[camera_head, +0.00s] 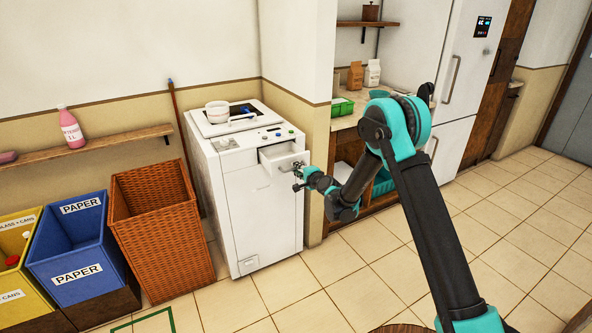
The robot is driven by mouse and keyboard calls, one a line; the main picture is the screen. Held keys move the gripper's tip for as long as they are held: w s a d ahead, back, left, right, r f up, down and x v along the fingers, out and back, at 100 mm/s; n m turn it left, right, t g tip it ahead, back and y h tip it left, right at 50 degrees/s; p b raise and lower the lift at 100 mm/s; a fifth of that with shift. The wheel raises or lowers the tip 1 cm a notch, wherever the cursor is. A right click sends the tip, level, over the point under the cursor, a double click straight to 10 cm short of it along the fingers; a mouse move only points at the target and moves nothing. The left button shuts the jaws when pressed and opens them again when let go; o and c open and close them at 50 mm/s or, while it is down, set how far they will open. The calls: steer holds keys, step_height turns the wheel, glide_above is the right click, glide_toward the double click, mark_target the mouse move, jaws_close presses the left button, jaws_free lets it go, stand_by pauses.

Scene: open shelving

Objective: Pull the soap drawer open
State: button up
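The white washing machine (258,205) stands against the wall left of the corner. Its soap drawer (283,153) sits at the top front and sticks out of the machine, with its inside visible from above. My gripper (297,178) is at the drawer's front, around its right part. The fingers are small and dark here, and I cannot tell if they are shut on the drawer front or handle. My arm reaches in from the lower right.
A wicker basket (165,245), a blue paper bin (78,262) and a yellow cans bin (22,285) stand left of the machine. A white pot (217,111) rests on top of it. A counter (346,121) is at right. The tiled floor (330,310) in front is clear.

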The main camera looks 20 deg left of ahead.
steer(key=v, duration=1.1)
steer(key=shift+s, duration=0.15)
steer(key=shift+d, duration=0.15)
steer(key=s+d+r+n+g+h, duration=0.1)
steer(key=s+d+r+n+h, duration=0.15)
steer(key=d, duration=0.55)
steer(key=s+d+r+n+h, duration=0.1)
steer(key=s+d, duration=0.2)
steer(key=d, duration=0.5)
steer(key=s+d+r+n+g+h, duration=0.1)
steer(key=s+d+r+n+h, duration=0.1)
steer(key=d, duration=0.5)
steer(key=s+d+f+n+g+h, duration=0.1)
steer(key=s+d+f+g+h, duration=0.1)
steer(key=s+d, duration=1)
steer(key=s+d+f+n+g+h, duration=0.1)
steer(key=s+d+f+h, duration=0.2)
steer(key=s+d, duration=0.9)
steer(key=shift+d+n+g+h, duration=0.35)
steer(key=shift+g+h, duration=0.05)
steer(key=shift+h, duration=0.35)
steer(key=shift+a+f, duration=0.15)
